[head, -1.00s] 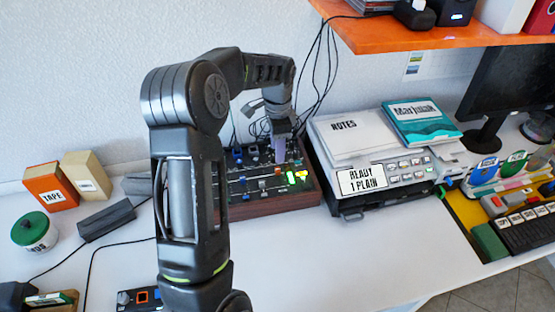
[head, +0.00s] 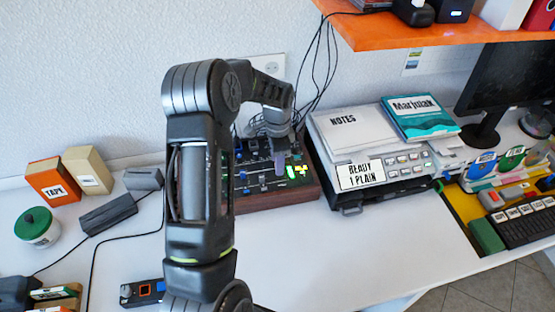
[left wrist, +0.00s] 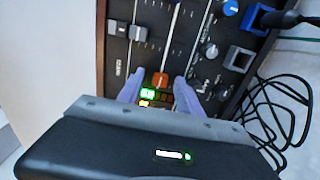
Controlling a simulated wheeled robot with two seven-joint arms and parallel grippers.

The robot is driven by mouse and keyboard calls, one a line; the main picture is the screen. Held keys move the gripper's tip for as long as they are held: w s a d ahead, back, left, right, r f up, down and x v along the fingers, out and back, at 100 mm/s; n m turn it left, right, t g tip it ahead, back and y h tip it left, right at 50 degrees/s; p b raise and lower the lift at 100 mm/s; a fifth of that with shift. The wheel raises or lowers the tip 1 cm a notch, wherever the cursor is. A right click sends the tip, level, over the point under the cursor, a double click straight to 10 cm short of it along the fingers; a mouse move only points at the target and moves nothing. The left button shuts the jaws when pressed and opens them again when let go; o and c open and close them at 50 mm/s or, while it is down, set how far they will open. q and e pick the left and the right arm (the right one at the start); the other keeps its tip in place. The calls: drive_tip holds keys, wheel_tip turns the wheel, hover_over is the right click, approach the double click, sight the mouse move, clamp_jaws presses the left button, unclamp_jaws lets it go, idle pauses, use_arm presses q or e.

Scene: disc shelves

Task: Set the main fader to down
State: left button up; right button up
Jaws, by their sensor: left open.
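The mixing desk (head: 275,203), a dark panel with a wooden edge, stands on the table against the wall. My left gripper (head: 281,165) is over its right part, pointing down. In the left wrist view, the open fingers (left wrist: 158,84) straddle an orange fader cap (left wrist: 160,79), which sits at the lit-button end of its slot. I cannot tell whether the fingers touch it. A grey fader cap (left wrist: 138,33) and another grey cap (left wrist: 117,30) sit in neighbouring slots. I cannot read which fader is labelled main. My right gripper is not in view.
Lit buttons (left wrist: 148,94) lie beside the orange cap. Knobs (left wrist: 211,51) and a blue socket with a plugged cable (left wrist: 258,18) are to the right. A printer (head: 385,175) stands close to the desk's right side.

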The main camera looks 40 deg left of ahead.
use_arm(q)
drive_tip(key=shift+c, duration=0.3)
clamp_jaws()
idle(1.1)
